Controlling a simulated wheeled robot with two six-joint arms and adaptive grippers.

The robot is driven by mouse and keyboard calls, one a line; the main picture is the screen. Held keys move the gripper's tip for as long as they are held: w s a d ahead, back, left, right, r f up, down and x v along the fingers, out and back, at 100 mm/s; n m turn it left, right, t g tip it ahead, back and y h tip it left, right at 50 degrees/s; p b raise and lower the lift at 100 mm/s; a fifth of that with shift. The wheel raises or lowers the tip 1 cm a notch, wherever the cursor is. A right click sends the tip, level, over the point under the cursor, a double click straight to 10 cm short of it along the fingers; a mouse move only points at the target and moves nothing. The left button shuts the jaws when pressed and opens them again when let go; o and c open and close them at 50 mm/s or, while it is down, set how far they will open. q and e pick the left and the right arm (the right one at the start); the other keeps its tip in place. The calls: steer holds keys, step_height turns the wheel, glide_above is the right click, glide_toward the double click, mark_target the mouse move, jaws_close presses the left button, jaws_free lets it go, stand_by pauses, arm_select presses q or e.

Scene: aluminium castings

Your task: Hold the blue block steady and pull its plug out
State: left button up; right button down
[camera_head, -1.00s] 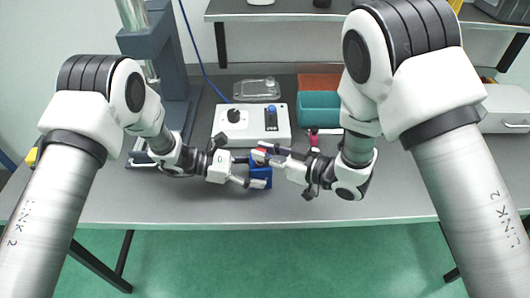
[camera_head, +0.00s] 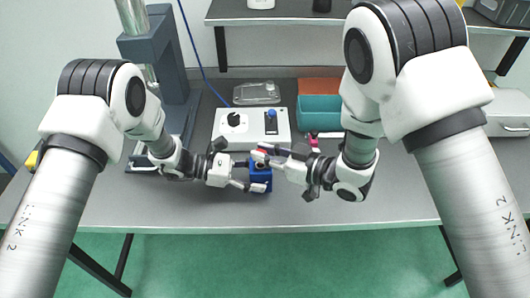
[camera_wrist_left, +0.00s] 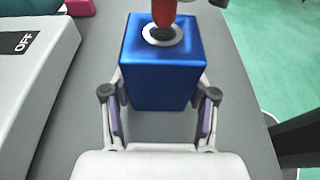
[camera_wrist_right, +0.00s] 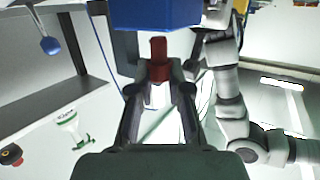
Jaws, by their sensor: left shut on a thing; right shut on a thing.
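The blue block (camera_head: 261,178) is upright above the grey table, between the fingers of my left gripper (camera_head: 254,175), which is shut on it. In the left wrist view the block (camera_wrist_left: 161,75) shows a pale ring around a dark opening in its top. The red plug (camera_wrist_left: 164,12) is over that opening; I cannot tell whether its tip is still inside. My right gripper (camera_head: 259,155) is shut on the plug, just above the block. The right wrist view shows the plug (camera_wrist_right: 158,60) between the fingertips, close to the block (camera_wrist_right: 155,13).
A white control box (camera_head: 251,127) with a black knob and a blue part stands behind the block. A teal bin (camera_head: 319,110) is at the back right, with a pink object (camera_head: 314,140) in front. The table (camera_head: 215,210) is clear at the front.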

steer(key=shift+r, duration=2.5)
arm_select(q)
steer(key=o, duration=1.3)
steer(key=shift+c, duration=0.2)
